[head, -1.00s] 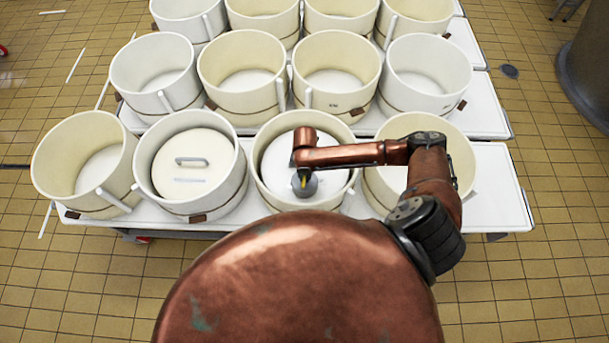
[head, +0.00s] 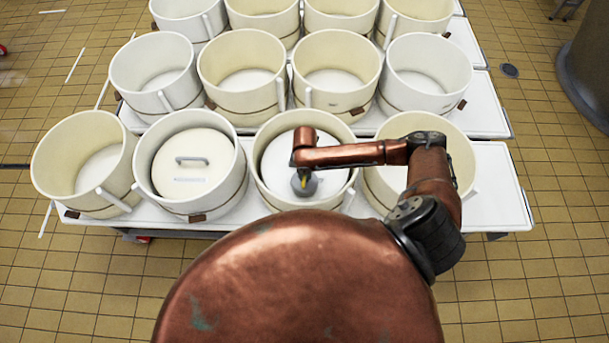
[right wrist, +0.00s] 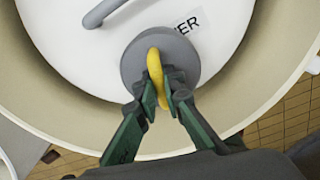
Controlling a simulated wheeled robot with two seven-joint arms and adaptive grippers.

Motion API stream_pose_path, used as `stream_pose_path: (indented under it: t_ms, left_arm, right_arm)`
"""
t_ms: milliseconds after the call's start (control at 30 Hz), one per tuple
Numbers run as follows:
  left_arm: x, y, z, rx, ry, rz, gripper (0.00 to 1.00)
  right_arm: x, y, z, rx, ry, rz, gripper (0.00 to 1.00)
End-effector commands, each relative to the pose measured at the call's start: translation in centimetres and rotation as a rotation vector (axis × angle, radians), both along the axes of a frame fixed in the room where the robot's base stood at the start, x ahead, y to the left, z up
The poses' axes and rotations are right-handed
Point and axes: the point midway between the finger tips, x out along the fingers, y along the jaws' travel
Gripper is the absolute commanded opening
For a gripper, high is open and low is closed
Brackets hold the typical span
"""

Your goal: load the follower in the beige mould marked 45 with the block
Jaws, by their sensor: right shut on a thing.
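The block is a grey round weight (right wrist: 161,67) with a yellow handle (right wrist: 157,72). In the right wrist view my right gripper (right wrist: 163,98) is shut on the yellow handle. The block is over the white follower (right wrist: 80,45), near its rim, and partly covers a label on it; I cannot tell whether it touches. The follower lies inside a beige mould (head: 262,185), third from the left in the front row. The block (head: 304,187) also shows there in the head view, below my right arm. No number 45 is readable on this mould. My left gripper is not in view.
A second front-row mould (head: 190,210) holds a white follower with a grey handle (head: 191,160). Other empty moulds stand close by on white tables (head: 495,190), with several more behind. A dark column (head: 590,75) stands at the far right.

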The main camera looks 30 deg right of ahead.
Motion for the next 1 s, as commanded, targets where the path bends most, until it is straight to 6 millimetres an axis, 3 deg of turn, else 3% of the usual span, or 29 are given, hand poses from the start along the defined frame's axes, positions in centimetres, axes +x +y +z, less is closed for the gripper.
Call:
stream_pose_path:
  t_ms: [1000]
  left_arm:
    - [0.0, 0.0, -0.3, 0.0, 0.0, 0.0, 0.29]
  right_arm:
    - [0.2, 0.1, -0.9, 0.002, -0.006, 0.001, 0.0]
